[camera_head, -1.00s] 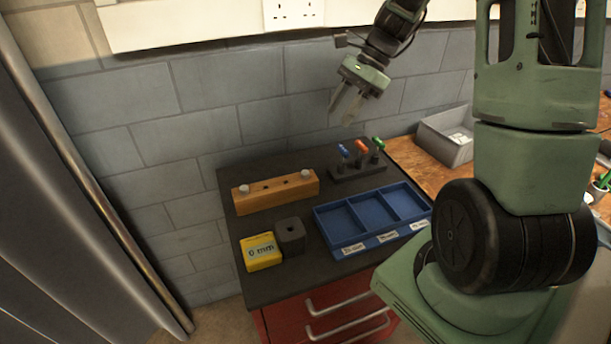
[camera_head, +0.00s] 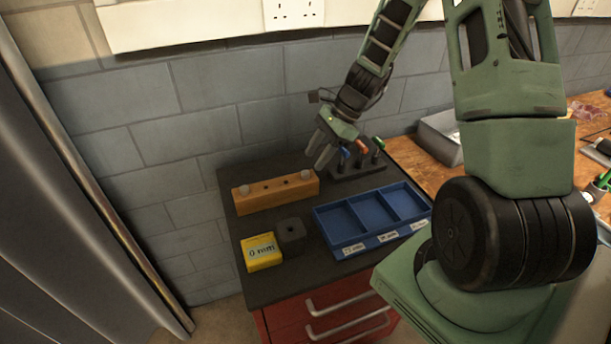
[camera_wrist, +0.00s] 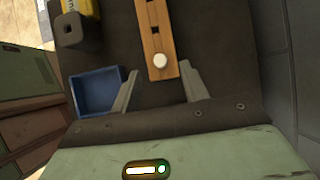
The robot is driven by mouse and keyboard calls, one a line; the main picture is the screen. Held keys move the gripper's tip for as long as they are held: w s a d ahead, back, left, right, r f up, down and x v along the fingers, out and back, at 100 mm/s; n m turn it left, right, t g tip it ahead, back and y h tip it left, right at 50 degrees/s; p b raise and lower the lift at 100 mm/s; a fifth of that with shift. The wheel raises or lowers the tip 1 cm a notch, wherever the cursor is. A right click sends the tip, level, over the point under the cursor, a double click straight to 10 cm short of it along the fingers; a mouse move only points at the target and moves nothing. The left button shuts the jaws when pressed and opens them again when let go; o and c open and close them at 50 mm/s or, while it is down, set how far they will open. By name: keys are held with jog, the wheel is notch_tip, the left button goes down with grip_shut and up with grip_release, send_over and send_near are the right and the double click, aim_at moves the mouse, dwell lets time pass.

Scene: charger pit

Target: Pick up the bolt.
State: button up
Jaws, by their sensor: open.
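Two pale round bolt heads sit in the top of a wooden block (camera_head: 275,191), a left bolt (camera_head: 244,188) and a right bolt (camera_head: 306,174). Dark holes lie between them. My gripper (camera_head: 319,157) is open and empty, above and just behind the block's right end. In the wrist view one bolt (camera_wrist: 159,61) shows as a white disc near the end of the block (camera_wrist: 159,46), between the tips of my open fingers (camera_wrist: 160,72). The fingers are apart from it. The bolts' shanks are hidden in the block.
A blue tray (camera_head: 347,241) with three labelled compartments stands in front of the block. A dark cube (camera_head: 290,237) and a yellow "0 mm" box (camera_head: 262,252) stand at front left. A rack of coloured-handled tools (camera_head: 357,169) is close to my gripper's right.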

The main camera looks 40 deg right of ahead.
aim_at(306, 172)
jog(key=x, duration=0.4)
jog(key=shift+f, duration=0.15)
jog(key=shift+d, duration=0.1)
grip_shut()
notch_tip(306, 172, up, 10)
dwell(0.4)
